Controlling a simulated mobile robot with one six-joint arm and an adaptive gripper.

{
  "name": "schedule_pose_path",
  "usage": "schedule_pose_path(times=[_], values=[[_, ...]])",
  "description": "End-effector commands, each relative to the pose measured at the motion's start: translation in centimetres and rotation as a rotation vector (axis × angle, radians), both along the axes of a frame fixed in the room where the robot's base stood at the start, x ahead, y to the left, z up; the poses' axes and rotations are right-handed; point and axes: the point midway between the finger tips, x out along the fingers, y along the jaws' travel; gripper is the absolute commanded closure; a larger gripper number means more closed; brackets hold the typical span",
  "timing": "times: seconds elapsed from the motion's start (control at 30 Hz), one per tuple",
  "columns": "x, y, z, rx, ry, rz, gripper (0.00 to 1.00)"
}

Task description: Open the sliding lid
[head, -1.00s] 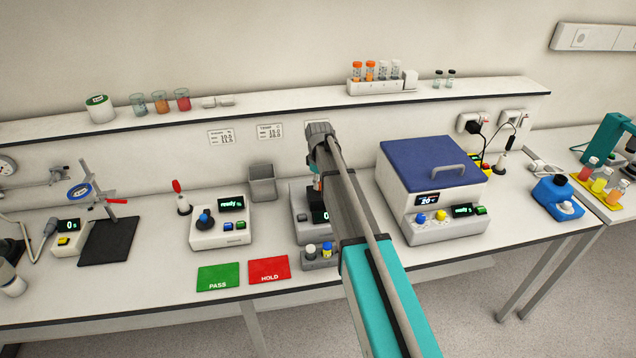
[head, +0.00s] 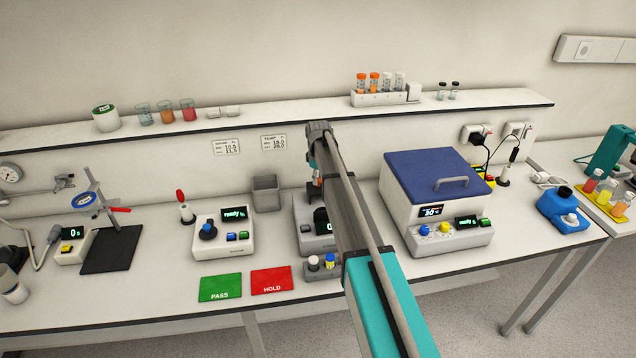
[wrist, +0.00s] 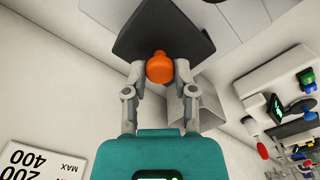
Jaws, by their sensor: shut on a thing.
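In the wrist view an orange knob (wrist: 159,66) stands on a dark grey plate (wrist: 165,25), which looks like the sliding lid. My gripper (wrist: 159,73) has its two fingers closed on the knob from both sides. In the head view a grey instrument (head: 307,236) stands behind my arm, with a dark part at its top and a bit of orange just showing. My arm hides most of it, and I cannot tell how far the lid is open.
A white device with a blue knob (head: 222,231) stands left of the grey instrument. A blue-lidded box (head: 435,172) stands to its right. A grey bin (head: 266,194) is behind. Green (head: 220,288) and red (head: 271,280) mats lie in front. A shelf (head: 270,118) runs along the wall.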

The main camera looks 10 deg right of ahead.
Motion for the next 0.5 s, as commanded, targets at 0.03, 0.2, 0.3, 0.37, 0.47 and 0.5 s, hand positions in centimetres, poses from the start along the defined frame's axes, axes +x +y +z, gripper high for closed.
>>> schedule_pose_path(times=[0.03, 0.2, 0.3, 0.37, 0.47, 0.5], values=[[-0.05, -0.02, -0.01, 0.0, 0.0, 0.0, 1.0], [-0.07, -0.03, -0.01, 0.0, 0.0, 0.0, 0.59], [-0.07, -0.03, -0.01, 0.0, 0.0, 0.0, 0.4], [-0.08, -0.04, -0.01, 0.0, 0.0, 0.0, 0.3], [-0.08, -0.04, -0.01, 0.0, 0.0, 0.0, 0.3], [-0.08, -0.04, -0.01, 0.0, 0.0, 0.0, 0.3]])
